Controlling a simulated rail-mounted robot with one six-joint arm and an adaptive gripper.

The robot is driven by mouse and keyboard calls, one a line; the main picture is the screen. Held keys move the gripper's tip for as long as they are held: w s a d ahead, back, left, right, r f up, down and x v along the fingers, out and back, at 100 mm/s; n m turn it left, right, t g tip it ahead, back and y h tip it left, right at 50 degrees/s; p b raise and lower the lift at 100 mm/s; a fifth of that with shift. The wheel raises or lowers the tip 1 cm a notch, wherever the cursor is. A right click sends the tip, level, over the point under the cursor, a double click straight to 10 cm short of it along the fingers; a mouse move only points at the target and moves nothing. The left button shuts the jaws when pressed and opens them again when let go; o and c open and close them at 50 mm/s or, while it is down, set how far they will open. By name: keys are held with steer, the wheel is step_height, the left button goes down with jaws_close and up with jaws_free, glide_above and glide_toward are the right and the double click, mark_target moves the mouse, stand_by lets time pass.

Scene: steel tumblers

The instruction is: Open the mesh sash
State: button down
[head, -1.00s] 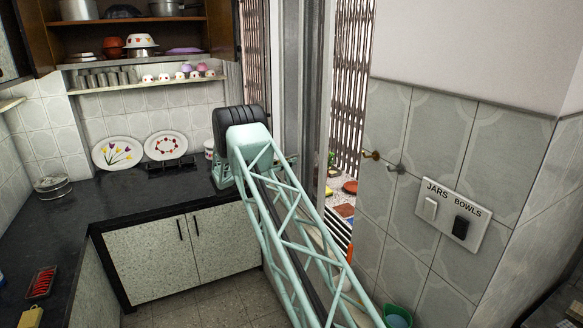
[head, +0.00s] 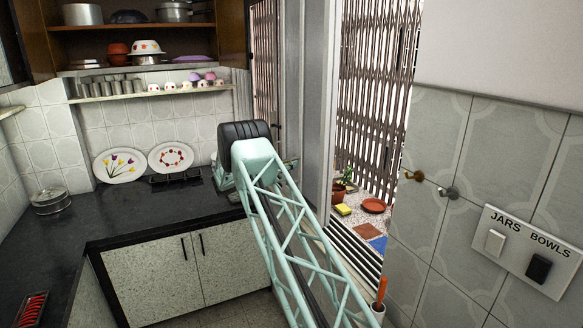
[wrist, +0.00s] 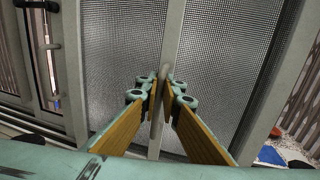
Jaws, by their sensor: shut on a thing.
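The mesh sash (wrist: 173,28) shows in the wrist view as a pale metal upright with fine grey mesh on both sides of it. I cannot tell which mesh panel belongs to it. A slim upright handle (wrist: 156,128) stands in front of this upright. My gripper (wrist: 164,84), with tan finger pads, is shut on the handle, one finger on each side. In the head view my arm hides most of the gripper and the handle, and the mesh cannot be made out.
A brown lattice grille (head: 372,100) stands outside the opening, with a potted plant (head: 342,185) on the ledge. The tiled wall (head: 440,150) with two hooks and a switch plate (head: 522,250) borders it on the right. A dark counter (head: 130,212) lies left.

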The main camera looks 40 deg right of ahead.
stand_by(0.3)
steer(key=c, duration=2.9)
jaws_free()
steer(key=shift+o, duration=0.2)
steer(key=shift+a, duration=0.1)
steer(key=a, duration=1.2)
steer(key=shift+w, duration=0.15)
